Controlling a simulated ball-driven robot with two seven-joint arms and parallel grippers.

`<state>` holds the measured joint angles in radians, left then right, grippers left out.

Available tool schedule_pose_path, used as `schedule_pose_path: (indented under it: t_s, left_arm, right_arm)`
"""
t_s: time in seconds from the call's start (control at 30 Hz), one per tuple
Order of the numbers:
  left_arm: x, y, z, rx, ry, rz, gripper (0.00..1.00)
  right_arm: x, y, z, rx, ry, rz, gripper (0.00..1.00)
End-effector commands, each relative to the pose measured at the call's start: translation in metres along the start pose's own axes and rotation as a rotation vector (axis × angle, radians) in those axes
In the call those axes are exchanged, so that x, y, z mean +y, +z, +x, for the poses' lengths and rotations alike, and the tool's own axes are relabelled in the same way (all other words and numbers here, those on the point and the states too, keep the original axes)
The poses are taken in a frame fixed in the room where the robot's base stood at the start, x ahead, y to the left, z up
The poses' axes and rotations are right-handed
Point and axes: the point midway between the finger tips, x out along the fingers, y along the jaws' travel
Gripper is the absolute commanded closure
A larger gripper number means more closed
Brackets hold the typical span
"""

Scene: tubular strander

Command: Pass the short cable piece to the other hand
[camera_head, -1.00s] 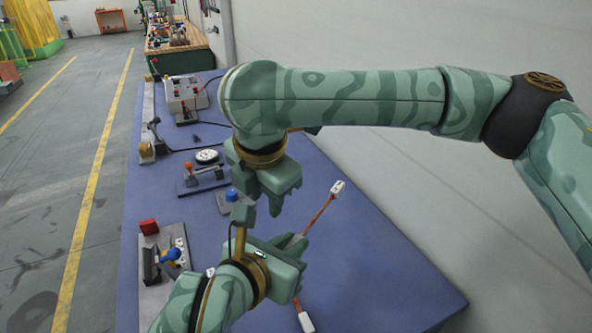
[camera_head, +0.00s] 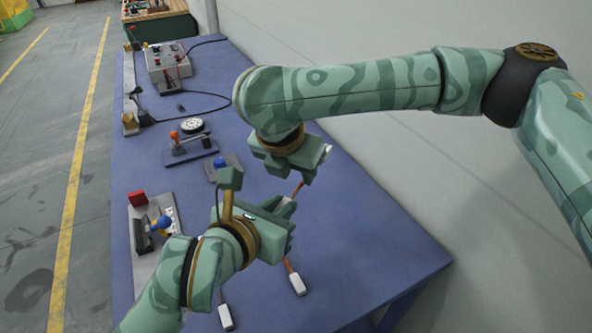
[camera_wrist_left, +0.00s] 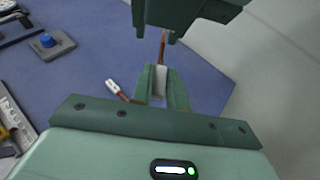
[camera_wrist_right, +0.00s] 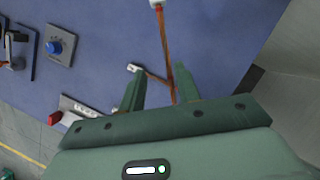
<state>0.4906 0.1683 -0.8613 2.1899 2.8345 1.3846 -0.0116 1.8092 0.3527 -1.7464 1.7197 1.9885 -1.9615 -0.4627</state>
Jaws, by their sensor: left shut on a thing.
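My left gripper (camera_head: 290,205) is shut on the pale part of an orange cable piece (camera_wrist_left: 158,82), seen between its fingers in the left wrist view. From there the orange cable (camera_wrist_left: 162,47) rises toward my right gripper (camera_wrist_left: 155,36). The right gripper also shows in its own wrist view (camera_wrist_right: 160,88); its fingers stand apart, with the orange cable (camera_wrist_right: 167,50) between or beyond them. I cannot tell its exact depth. In the head view, white cable ends (camera_head: 297,284) (camera_head: 226,318) show below the left gripper; which piece each belongs to is unclear.
The blue table (camera_head: 350,240) is mostly clear on the right, beside a pale wall. Along its left side stand a red-and-grey fixture (camera_head: 137,198), a blue button base (camera_head: 220,165), a dial (camera_head: 192,125) and a grey control box (camera_head: 168,62).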

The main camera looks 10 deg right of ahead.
Motion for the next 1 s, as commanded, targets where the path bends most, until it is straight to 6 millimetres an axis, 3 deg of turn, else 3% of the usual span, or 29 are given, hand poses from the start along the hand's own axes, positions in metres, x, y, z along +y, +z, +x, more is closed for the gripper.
schedule_pose_path:
  t_s: [0.37, 0.47, 0.5, 0.63, 0.67, 0.73, 1.0]
  left_arm:
    - [0.0, 0.0005, -0.0002, -0.001, 0.0, 0.0, 1.0]
    - [-0.0001, 0.0006, -0.0002, -0.001, 0.0, 0.0, 1.0]
    - [-0.0005, 0.0006, -0.0002, -0.001, -0.002, 0.0, 1.0]
    - [-0.0021, 0.0007, -0.0004, -0.001, -0.006, 0.0, 1.0]
    - [-0.0025, 0.0007, -0.0004, -0.002, -0.007, 0.0, 0.74]
    - [-0.0025, 0.0005, -0.0004, -0.001, -0.007, 0.0, 0.57]
    - [-0.0009, 0.0002, -0.001, -0.001, -0.002, 0.0, 0.57]
  right_arm:
    - [0.0, 0.0003, 0.0069, -0.001, 0.0, 0.0, 0.67]
    - [0.0001, 0.0003, 0.0068, -0.001, 0.001, 0.0, 0.95]
    - [0.0003, 0.0002, 0.0067, -0.001, 0.001, 0.0, 1.0]
    - [0.0008, -0.0001, 0.0062, 0.0, 0.003, 0.001, 1.0]
    - [0.001, -0.0001, 0.006, 0.0, 0.004, 0.001, 1.0]
    - [0.001, -0.0001, 0.0059, 0.0, 0.004, 0.001, 1.0]
    - [0.0004, 0.0002, 0.0063, -0.001, 0.002, 0.001, 1.0]
